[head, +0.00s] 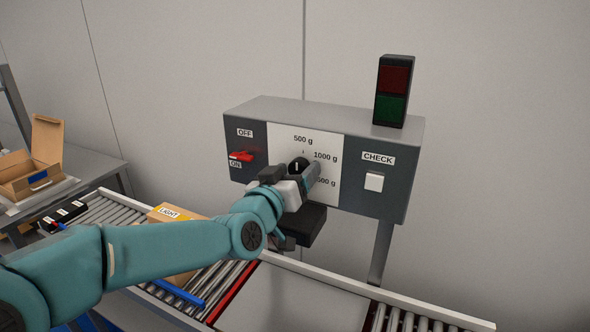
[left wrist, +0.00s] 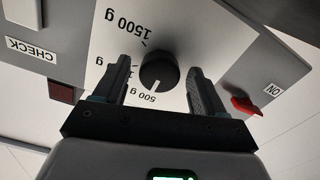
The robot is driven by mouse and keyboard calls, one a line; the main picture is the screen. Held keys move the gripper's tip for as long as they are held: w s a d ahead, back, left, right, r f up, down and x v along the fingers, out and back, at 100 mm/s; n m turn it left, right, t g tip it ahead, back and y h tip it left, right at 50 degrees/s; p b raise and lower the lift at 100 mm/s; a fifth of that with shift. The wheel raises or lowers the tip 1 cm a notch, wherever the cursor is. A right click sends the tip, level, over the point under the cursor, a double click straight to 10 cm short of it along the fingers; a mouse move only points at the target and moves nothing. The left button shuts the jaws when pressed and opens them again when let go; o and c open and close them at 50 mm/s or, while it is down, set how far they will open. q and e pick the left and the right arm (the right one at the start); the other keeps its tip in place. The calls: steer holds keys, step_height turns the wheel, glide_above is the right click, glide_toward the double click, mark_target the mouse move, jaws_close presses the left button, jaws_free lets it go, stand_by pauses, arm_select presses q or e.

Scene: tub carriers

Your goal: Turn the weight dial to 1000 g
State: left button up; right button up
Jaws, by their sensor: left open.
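The weight dial is a round black knob (head: 297,163) with a white pointer mark, on a white plate (head: 332,152) of a grey control box (head: 375,205). The plate has labels for 500 g at the top, 1000 g to the right and 1500 g lower right, the last partly hidden by my gripper. The left wrist view is upside down; there the knob (left wrist: 159,70) has its mark toward 500 g. My left gripper (head: 305,178) is at the dial. Its open fingers (left wrist: 160,74) stand on both sides of the knob, with gaps visible. My right gripper is not in view.
A red switch (head: 241,156) between OFF and ON labels is left of the plate. A white CHECK button (head: 374,182) is to the right. A red-green lamp (head: 393,92) stands on the box. Below runs a roller conveyor (head: 105,208) with a carton labelled LIGHT (head: 176,213).

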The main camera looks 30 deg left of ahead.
arm_select(q)
steer(key=shift+s, duration=0.15)
steer(key=shift+s+r, duration=0.1)
steer(key=shift+r, duration=0.05)
steer(key=shift+c, duration=1)
steer(key=c, duration=0.9)
steer(key=shift+o, duration=0.2)
steer(key=shift+m, duration=0.3)
steer(key=shift+m+b, duration=0.3)
steer(key=shift+m, duration=0.7)
steer(key=m, duration=0.2)
steer(key=shift+d+m, duration=0.1)
steer(key=shift+m, duration=0.3)
steer(key=m, duration=0.6)
steer(key=shift+p, duration=0.35)
steer(key=shift+m, duration=0.3)
